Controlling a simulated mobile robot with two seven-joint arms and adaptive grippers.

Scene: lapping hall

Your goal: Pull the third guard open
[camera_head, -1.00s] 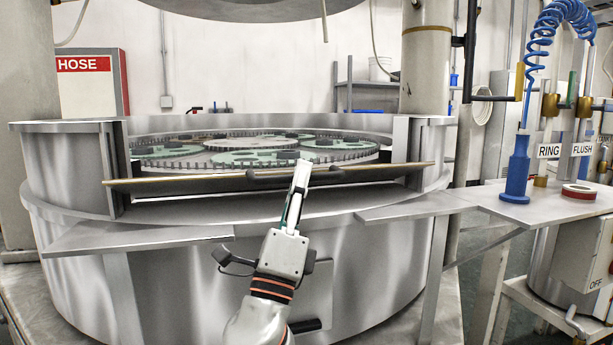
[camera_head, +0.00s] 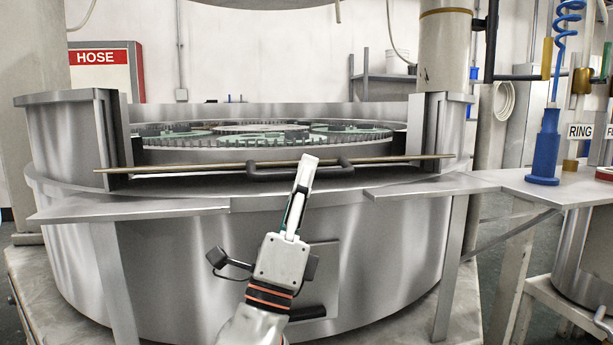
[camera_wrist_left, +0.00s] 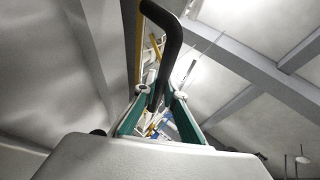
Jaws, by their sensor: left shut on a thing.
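The guard (camera_head: 215,166) is a thin panel with a brass-coloured edge, seen almost edge-on across the front opening of the round steel machine. A black bar handle (camera_head: 265,173) sits at its middle. My left gripper (camera_head: 308,160) reaches up from below and is shut on this handle. In the left wrist view the bent black handle (camera_wrist_left: 168,35) runs down between the green-sided fingers of the left gripper (camera_wrist_left: 157,95). The fingertips partly cover the handle in the head view. My right gripper is not in view.
Toothed plates (camera_head: 260,135) lie inside the machine behind the guard. Flat steel ledges stick out at the front left (camera_head: 130,211) and front right (camera_head: 430,187).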

